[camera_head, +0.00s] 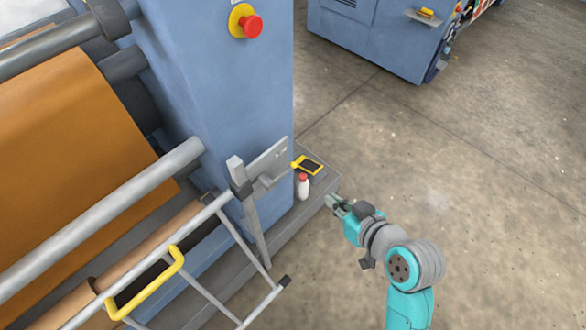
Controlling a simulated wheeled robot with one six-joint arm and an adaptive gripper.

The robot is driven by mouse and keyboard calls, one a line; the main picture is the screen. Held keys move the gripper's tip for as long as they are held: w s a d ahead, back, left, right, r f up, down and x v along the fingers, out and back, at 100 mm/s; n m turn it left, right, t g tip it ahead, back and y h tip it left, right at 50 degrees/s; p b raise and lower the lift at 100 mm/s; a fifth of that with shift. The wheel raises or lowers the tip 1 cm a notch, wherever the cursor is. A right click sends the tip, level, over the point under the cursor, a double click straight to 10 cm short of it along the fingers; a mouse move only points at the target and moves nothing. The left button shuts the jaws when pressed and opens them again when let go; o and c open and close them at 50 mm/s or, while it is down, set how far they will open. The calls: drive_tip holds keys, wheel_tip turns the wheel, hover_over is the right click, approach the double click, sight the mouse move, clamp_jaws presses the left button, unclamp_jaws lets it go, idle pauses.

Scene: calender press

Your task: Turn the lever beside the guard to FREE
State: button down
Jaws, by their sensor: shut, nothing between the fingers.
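The guard (205,213) is a grey tubular frame with a yellow handle (150,285), in front of the press rollers. Beside its upper right end, a grey plate (268,158) is fixed to the blue press column. A grey lever (276,179) shows at this plate, pointing up and right, with a yellow end that seems to be its knob (295,165). The markings on the plate are too small to read. My gripper (332,202) is shut and empty, to the right of and below the lever in the picture, apart from it.
A white bottle with a red cap (303,187) and a yellow-edged black device (311,165) are on the grey plinth (318,189) between the column and my gripper. A red emergency button (252,26) is higher on the column. Open concrete floor (460,190) lies right.

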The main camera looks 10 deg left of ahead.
sight(295, 164)
drive_tip(key=w+a+r+n+g+y, duration=0.1)
drive_tip(key=w+a+r+n+g, duration=0.1)
drive_tip(key=r, duration=0.6)
drive_tip(key=shift+w+a+n+g+y, duration=0.35)
drive_tip(key=shift+w+a+n, duration=0.35)
drive_tip(key=shift+n, duration=0.5)
drive_tip(key=shift+s+a+f, duration=0.1)
drive_tip(key=shift+a, duration=0.05)
drive_tip(key=s+d+f+x, duration=0.1)
drive_tip(key=f+x, duration=0.1)
drive_tip(key=x, duration=1)
drive_tip(key=shift+w+f, duration=0.2)
drive_tip(key=shift+f, duration=0.15)
